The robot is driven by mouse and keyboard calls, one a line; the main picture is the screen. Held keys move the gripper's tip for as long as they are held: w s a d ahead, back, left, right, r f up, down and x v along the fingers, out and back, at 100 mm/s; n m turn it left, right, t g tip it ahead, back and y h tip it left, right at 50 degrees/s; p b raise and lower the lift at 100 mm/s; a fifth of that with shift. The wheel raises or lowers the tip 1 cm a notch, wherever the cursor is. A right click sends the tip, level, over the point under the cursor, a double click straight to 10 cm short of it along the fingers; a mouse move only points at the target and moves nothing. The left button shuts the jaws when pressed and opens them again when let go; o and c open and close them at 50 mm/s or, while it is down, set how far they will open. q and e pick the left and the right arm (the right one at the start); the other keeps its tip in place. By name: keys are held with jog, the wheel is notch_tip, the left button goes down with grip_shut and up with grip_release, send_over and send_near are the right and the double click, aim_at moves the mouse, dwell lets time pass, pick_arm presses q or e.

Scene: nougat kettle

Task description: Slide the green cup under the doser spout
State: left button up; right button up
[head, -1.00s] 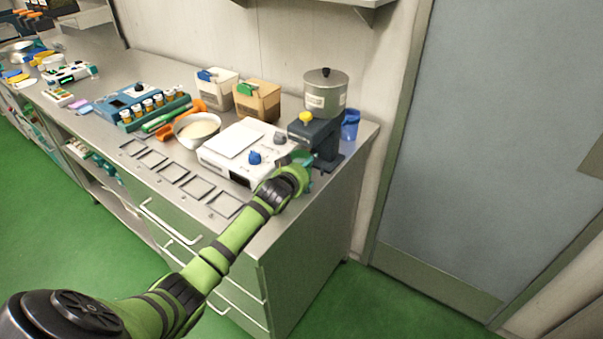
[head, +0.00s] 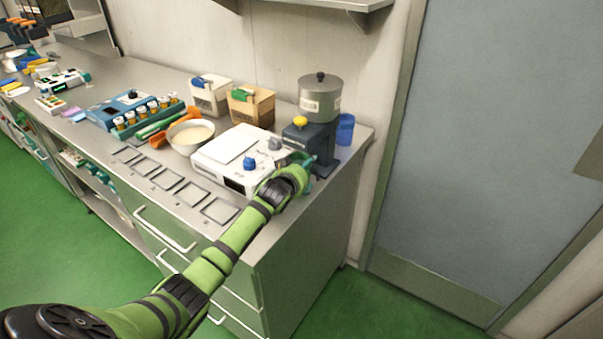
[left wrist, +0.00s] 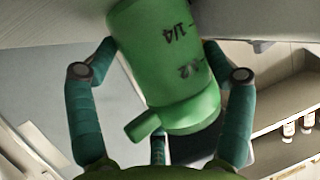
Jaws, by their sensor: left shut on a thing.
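The doser (head: 321,100) stands at the right end of the steel counter, with a grey hopper, dark blue body and yellow knob. Its spout is not clearly visible. My left gripper (head: 303,163) is at the foot of the doser, at the front. In the left wrist view, the green cup (left wrist: 165,55), with dark measuring marks, is between the fingers of my left gripper (left wrist: 160,75), which is shut on it. In the head view the cup is mostly hidden by my wrist. My right gripper is not in view.
A white scale (head: 226,171) stands just left of my gripper. A blue cup (head: 345,129) is behind the doser at the right. A bowl (head: 190,135) and two bins, one white (head: 211,98) and one tan (head: 250,106), stand farther left. Square frames (head: 187,195) line the counter's front.

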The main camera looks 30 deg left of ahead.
pick_arm(q)
jog(key=shift+w+d+b, duration=0.15)
jog(key=shift+w+b, duration=0.65)
jog(key=shift+w, duration=0.55)
jog(key=o, duration=1.2)
jog(key=v, duration=1.2)
